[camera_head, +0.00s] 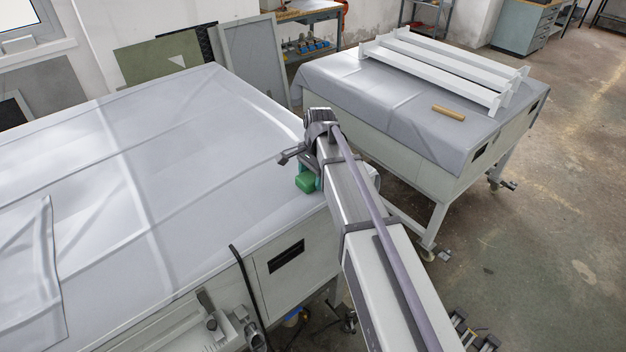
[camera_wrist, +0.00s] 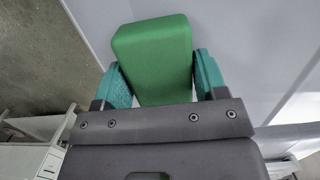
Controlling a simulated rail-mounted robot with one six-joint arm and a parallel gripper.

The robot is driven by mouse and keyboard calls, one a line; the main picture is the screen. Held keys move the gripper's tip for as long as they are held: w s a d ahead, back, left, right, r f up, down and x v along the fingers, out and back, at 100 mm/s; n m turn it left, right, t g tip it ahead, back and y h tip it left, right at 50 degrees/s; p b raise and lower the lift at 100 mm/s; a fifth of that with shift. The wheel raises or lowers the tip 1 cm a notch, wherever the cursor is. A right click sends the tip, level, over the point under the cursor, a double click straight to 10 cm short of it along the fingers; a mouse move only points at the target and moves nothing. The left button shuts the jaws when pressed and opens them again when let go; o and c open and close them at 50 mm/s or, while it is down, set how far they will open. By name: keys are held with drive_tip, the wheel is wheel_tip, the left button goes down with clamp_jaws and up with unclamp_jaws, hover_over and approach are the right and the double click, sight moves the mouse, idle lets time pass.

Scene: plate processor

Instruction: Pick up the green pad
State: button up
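The green pad (camera_wrist: 158,52) is a block with rounded edges, seen between the two teal fingers of my gripper (camera_wrist: 161,62) in the wrist view. One finger is close along each side of the pad, with little or no gap. I cannot tell whether the fingers press on it. The pad's far end reaches past the fingertips, and the gripper's dark body hides its near end. In the head view the pad (camera_head: 306,182) shows beside my arm, at the right edge of the large grey-covered table (camera_head: 200,150). My arm partly hides the gripper, and I cannot tell whether the pad touches the cover.
A second covered table (camera_head: 400,110) stands behind on the right, with white beams (camera_head: 445,70) and a small tan roll (camera_head: 448,113) on it. Framed panels (camera_head: 254,60) lean behind the large table. Open floor (camera_head: 540,220) lies to the right.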

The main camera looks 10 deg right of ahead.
sight(313, 175)
drive_tip(key=c, duration=0.5)
drive_tip(key=shift+r, duration=0.1)
drive_tip(key=shift+c, duration=0.2)
wheel_tip(313, 175, up, 10)
drive_tip(key=p, duration=1)
drive_tip(key=shift+r, duration=0.1)
drive_tip(key=shift+f, duration=0.2)
